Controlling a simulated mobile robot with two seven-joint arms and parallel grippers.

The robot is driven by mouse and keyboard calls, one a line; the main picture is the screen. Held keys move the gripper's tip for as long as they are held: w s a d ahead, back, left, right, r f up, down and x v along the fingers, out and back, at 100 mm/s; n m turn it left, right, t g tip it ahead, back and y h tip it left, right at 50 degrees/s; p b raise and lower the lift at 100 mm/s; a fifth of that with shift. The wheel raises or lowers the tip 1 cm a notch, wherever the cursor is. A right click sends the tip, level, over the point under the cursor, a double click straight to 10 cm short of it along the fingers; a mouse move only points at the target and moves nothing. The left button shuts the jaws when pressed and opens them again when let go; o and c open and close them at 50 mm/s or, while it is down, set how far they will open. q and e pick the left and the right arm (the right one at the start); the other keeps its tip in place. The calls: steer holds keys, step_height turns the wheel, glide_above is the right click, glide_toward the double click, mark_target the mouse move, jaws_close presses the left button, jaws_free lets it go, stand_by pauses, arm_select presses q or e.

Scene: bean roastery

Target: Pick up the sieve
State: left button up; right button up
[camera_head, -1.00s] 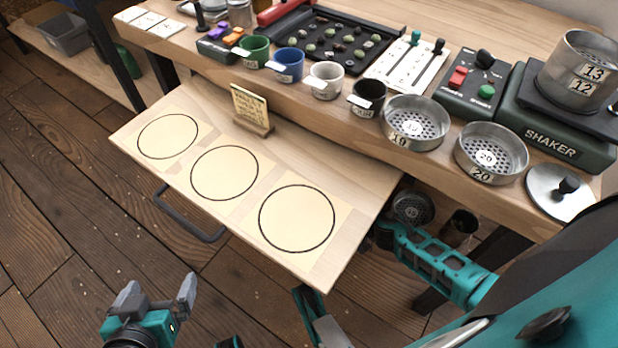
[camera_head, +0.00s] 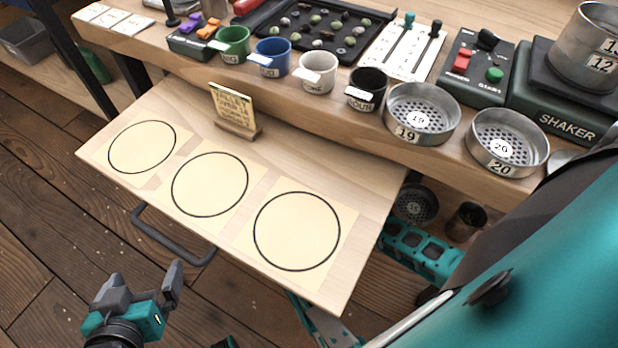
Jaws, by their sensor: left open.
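A metal sieve marked 19 (camera_head: 443,131) stands on the bench top behind the pulled-out board. A second sieve marked 20 (camera_head: 529,163) stands to its right, close beside it. More stacked sieve rings (camera_head: 590,62), one marked 12, stand on the shaker at the right edge. My left gripper (camera_head: 148,281) is open and empty at the lower left, in front of the board and far from the sieves. My right gripper is not in view; a large teal arm part of mine fills the lower right.
The pulled-out board (camera_head: 337,172) bears three empty outlined circles and a small sign (camera_head: 235,108). Green, blue (camera_head: 273,57), white and black cups line the bench edge. A control box (camera_head: 474,66) and the shaker (camera_head: 563,122) stand behind the sieves. A drawer handle (camera_head: 172,236) juts out in front.

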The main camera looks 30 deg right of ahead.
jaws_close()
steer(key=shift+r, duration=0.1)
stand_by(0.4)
